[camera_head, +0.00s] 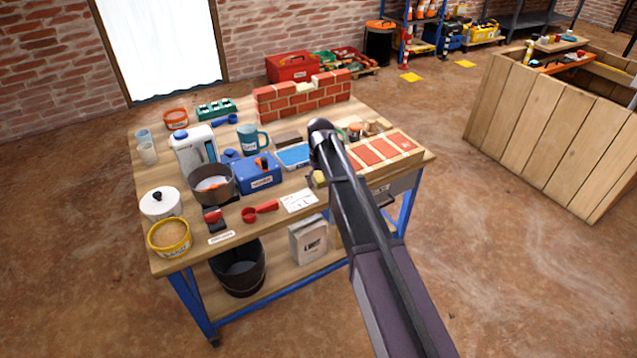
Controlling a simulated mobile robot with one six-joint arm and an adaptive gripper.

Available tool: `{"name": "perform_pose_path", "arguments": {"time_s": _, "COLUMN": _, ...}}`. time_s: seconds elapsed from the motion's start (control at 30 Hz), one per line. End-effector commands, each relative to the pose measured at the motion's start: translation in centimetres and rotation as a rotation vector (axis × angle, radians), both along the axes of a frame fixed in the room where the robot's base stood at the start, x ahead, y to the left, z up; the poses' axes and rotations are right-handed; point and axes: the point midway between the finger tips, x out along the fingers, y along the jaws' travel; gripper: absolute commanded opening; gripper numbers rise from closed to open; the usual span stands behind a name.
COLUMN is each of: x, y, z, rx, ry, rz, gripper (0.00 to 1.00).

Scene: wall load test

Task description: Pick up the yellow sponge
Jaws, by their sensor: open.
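A small yellow block, which looks like the yellow sponge (319,178), is on the workbench (220,248) near its front edge, just left of my dark arm. My arm reaches up from the bottom right and bends at a rounded joint above the bench. My gripper (312,182) is mostly hidden behind the arm. A small dark piece at the left of the sponge seems to be its fingertip. It is open. Part of the sponge is hidden, and I cannot tell whether the gripper touches it.
A white card (299,201) and a red scoop (262,211) lie left of the sponge. A blue box (257,175) and blue tray (294,156) are behind. A small brick wall (303,98) stands at the back.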

Motion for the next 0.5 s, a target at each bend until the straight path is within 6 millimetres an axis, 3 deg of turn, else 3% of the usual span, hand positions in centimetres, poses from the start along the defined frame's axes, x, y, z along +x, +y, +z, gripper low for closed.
{"name": "perform_pose_path", "arguments": {"time_s": 0.5, "x": -0.01, "y": 0.02, "z": 0.04, "rx": 0.0, "ry": 0.0, "rz": 0.0, "gripper": 1.0}}
